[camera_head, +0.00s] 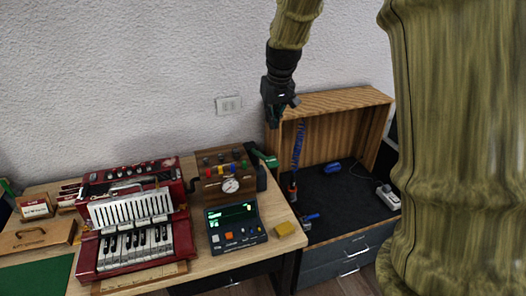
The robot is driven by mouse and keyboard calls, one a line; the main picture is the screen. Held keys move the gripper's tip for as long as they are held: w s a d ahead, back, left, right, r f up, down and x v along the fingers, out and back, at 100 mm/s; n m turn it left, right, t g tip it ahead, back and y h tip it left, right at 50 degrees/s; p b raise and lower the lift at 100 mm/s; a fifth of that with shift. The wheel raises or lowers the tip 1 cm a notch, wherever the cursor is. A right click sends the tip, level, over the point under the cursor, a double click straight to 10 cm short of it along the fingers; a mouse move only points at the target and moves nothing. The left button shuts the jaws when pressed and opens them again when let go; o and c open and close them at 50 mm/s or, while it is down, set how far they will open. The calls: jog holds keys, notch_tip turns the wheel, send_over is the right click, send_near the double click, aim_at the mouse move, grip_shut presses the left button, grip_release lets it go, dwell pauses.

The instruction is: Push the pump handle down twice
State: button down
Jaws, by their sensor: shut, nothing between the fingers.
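My gripper (280,108) hangs from the top of the view, pointing down, in front of the wall and the upper left of the wooden box. It looks shut and empty. A green bar (265,158) sits on a dark upright body (262,178) at the right rear of the desk, below my gripper and apart from it. It looks like the pump handle, but it is too small to be certain. Beside it on the left stands a wooden panel (211,190) with coloured knobs and a round gauge (230,185).
A red accordion (134,215) stands on the desk's left. An open wooden box (335,104), with a coiled blue cord (299,145), stands above dark drawers (345,256).

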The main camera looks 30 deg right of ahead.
jog(key=shift+s+d+f, duration=0.1)
jog(key=shift+s+d, duration=0.05)
jog(key=shift+d, duration=0.1)
jog(key=p, duration=0.4)
send_over(269, 157)
jog(key=f, duration=1.1)
jog(key=shift+s+a, duration=0.1)
jog(key=shift+s, duration=0.25)
jog(key=shift+f, duration=1.25)
